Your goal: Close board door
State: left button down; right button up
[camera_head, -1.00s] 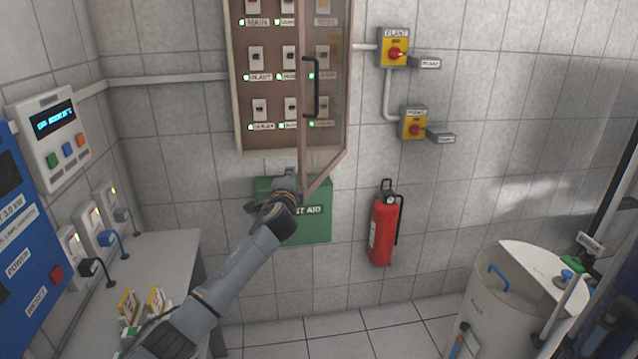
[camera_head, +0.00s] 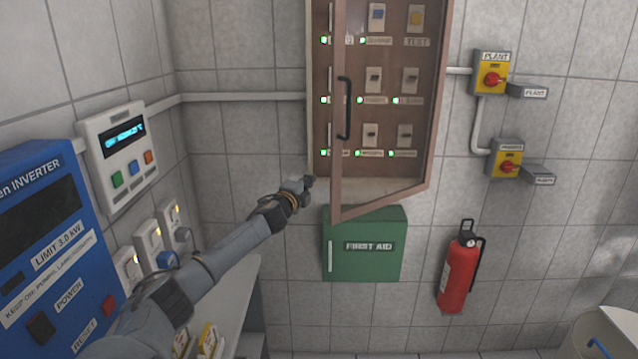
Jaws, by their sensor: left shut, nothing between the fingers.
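The board (camera_head: 316,100) hangs on the back wall, with rows of switches and green lights inside. Its door (camera_head: 385,197) is a brown frame with a clear pane, hinged on the right. The door stands partly open, its free left edge swung out toward me. A black handle (camera_head: 345,108) sits near that free edge. My left gripper (camera_head: 309,182) is shut and empty, just left of the door's lower free corner and near the board's lower left. It looks apart from the door, though depth is hard to judge. My right gripper is not in view.
A green first aid box (camera_head: 364,250) is on the wall below the board. A red extinguisher (camera_head: 458,272) and yellow switch boxes (camera_head: 492,77) are to the right. A blue inverter (camera_head: 45,250), a white control panel (camera_head: 122,155) and sockets (camera_head: 150,245) line the left wall.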

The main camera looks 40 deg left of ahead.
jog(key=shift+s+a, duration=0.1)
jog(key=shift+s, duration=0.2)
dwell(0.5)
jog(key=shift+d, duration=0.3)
